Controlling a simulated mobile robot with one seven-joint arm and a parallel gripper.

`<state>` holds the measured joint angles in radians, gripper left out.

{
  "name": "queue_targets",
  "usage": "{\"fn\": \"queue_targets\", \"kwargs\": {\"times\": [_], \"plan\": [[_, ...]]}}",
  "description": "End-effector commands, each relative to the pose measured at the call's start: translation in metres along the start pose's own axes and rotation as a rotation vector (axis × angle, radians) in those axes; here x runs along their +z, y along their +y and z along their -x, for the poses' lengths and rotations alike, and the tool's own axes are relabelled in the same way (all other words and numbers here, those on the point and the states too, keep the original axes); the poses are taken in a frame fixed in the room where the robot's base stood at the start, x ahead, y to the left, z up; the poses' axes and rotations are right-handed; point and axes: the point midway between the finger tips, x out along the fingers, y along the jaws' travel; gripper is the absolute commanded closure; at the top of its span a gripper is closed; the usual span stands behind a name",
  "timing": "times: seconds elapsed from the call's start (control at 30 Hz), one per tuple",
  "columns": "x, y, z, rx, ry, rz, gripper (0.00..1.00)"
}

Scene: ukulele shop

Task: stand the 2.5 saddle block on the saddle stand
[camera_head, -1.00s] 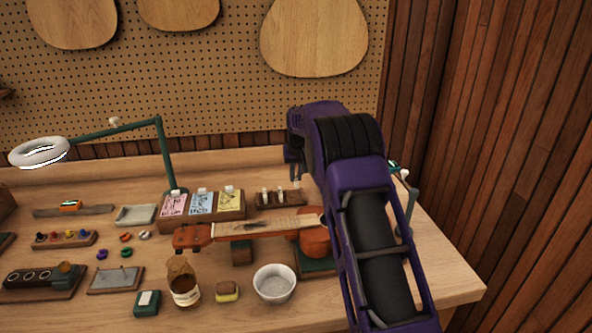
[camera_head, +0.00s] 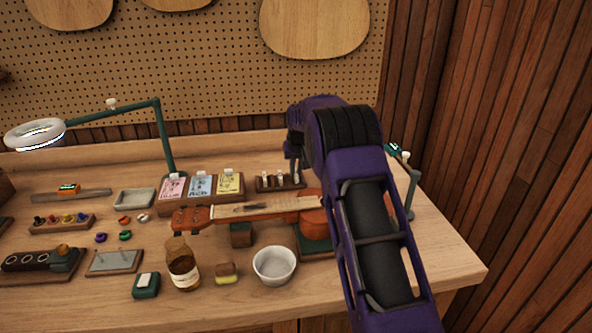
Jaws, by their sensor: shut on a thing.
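A small dark wooden rack (camera_head: 263,187) at the back of the bench, right of the card box, holds several small pale upright pieces; it looks like the saddle stand. My gripper (camera_head: 295,166) points down over the rack's right end. It is shut on a small pale block, mostly hidden by the fingers. I cannot read its marking or tell whether its foot touches the rack. My purple arm covers the area to the right.
A ukulele (camera_head: 250,209) lies just in front of the rack on a support block (camera_head: 241,235). The card box (camera_head: 204,209) stands at left. A white bowl (camera_head: 274,265), a bottle (camera_head: 183,266) and a green lamp (camera_head: 163,140) are nearby. Free bench lies at right front.

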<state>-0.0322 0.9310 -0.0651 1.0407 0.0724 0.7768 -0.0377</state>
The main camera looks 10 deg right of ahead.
Motion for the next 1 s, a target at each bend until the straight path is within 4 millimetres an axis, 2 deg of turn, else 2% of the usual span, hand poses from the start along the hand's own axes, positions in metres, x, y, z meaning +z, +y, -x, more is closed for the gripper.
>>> {"fn": "queue_targets", "kwargs": {"times": [0.37,0.4,0.57,0.6,0.77,0.8,0.9,1.0], "plan": [[0.0000,0.0001,0.0002,0.000,0.000,0.000,1.00],[0.0000,0.0001,0.0002,0.000,0.000,0.000,0.83],[0.0000,0.0000,0.0002,0.000,0.000,0.000,0.54],[0.0000,0.0000,0.0002,0.000,0.000,0.000,0.52],[0.0000,0.0000,0.0003,0.000,0.000,0.000,0.52],[0.0001,0.0000,0.0002,0.000,0.000,0.000,0.50],[0.0001,-0.0001,0.0002,0.000,0.000,0.000,0.34],[0.0000,-0.0001,0.0002,0.000,0.000,0.000,0.34]]}}
